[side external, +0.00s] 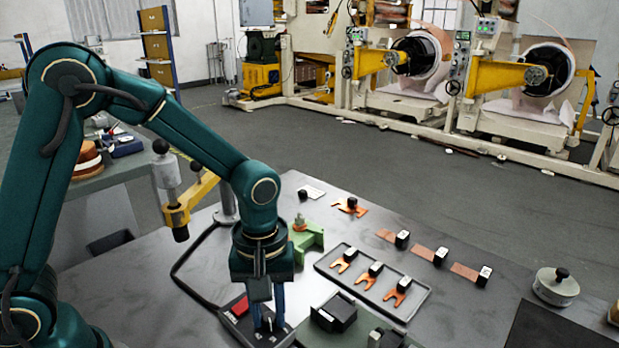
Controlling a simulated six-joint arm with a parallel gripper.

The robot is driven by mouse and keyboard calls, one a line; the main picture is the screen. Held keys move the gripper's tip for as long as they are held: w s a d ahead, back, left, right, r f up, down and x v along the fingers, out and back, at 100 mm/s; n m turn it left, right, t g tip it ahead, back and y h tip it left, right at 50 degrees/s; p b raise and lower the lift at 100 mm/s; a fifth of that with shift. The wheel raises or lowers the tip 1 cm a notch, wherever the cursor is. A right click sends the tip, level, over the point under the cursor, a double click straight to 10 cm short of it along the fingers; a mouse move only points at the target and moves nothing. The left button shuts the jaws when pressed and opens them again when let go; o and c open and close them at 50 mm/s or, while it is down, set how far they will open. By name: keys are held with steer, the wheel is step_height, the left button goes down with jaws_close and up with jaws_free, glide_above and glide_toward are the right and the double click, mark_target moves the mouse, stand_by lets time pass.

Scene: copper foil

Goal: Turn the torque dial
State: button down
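My teal arm reaches down to a black control box (236,327) on the grey table. The box has a red switch (240,305) on its left part. My gripper (268,322) points down over the right part of the box, with its two blue fingers apart. A small dark knob-like part, perhaps the torque dial, seems to be between the fingertips. The fingers largely hide it, and I cannot tell whether they touch it.
A black cable (188,282) loops left of the box. Right of my gripper are a green fixture (309,238), a black block (337,312) on a green base, and a tray (405,317) with copper pieces. A round lidded weight (556,290) stands far right. A yellow-jawed tool (192,198) stands behind.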

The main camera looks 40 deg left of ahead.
mark_target(269, 317)
steer(key=shift+m, duration=0.4)
steer(key=m, duration=0.4)
steer(key=shift+m, duration=0.4)
steer(key=m, duration=0.6)
stand_by(0.4)
steer(key=c, duration=0.7)
jaws_free()
steer(key=shift+o, duration=0.2)
steer(key=shift+r, duration=2.6)
